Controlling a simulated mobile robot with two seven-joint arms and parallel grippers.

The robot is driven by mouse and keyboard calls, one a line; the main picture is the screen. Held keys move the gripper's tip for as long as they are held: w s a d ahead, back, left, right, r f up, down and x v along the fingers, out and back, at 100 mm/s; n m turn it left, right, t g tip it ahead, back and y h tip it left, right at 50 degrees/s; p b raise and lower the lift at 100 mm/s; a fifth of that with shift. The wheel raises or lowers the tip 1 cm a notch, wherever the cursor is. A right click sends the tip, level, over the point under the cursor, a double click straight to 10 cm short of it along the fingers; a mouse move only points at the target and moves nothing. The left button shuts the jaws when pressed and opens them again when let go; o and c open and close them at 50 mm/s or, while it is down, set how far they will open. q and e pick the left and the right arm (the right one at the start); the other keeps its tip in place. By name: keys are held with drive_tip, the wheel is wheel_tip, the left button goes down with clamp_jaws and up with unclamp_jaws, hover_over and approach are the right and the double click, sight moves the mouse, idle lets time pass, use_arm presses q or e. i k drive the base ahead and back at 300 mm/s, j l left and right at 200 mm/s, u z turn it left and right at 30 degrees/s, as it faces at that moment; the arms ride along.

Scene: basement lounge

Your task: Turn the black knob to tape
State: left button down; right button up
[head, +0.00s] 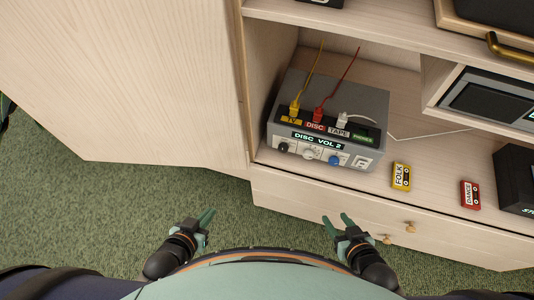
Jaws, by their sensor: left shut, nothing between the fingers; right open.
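A grey selector box (330,110) sits on the lower shelf of a pale wood cabinet. Its front face has a black knob (283,147) at the left, a white knob (309,153) in the middle and a blue knob (334,160) at the right. Its display (317,141) reads "DISC VOL 2". The top edge carries labels TV, DISC, TAPE (337,133) and PHONES. My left gripper (207,218) is shut and empty, below and left of the box. My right gripper (336,219) is open and empty, in front of the drawer. Both are apart from the knobs.
Yellow, red and white plugs (342,120) with cables stand on the box. A yellow FOLK cassette (401,176) and a red DANCE cassette (470,195) lie on the shelf to the right. A black box (515,180) is at the right edge. Drawer knobs (410,228) protrude below.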

sight(283, 148)
drive_tip(key=j, duration=1.65)
